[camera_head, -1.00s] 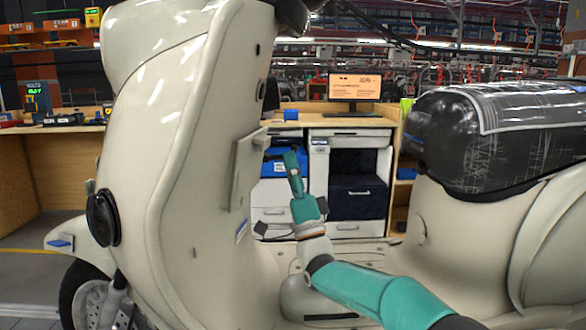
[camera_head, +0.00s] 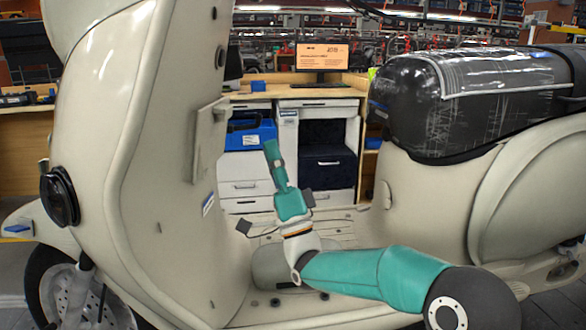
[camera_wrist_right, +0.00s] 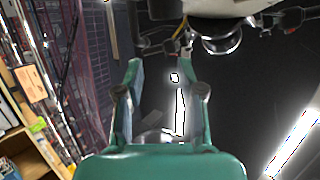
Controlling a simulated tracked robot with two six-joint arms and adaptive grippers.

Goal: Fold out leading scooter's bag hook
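The cream scooter (camera_head: 150,150) fills the left of the head view, with its leg shield upright. A flat panel (camera_head: 207,145) stands out from the shield's inner face. A small light piece (camera_head: 221,108) sticks out at the panel's top; I cannot tell whether it is the bag hook. My right gripper (camera_head: 271,148) points upward above the footboard, to the right of the panel and apart from it. The right wrist view shows its two fingers (camera_wrist_right: 160,66) spread with nothing held between them. My left gripper is not in view.
The wrapped black seat (camera_head: 470,95) and rear body (camera_head: 430,195) stand to the right. Behind are a workbench with drawers (camera_head: 245,188), a blue case (camera_head: 250,135) and a monitor (camera_head: 322,57). Handlebar parts (camera_wrist_right: 222,35) show at the top of the wrist view. Open space lies above the footboard.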

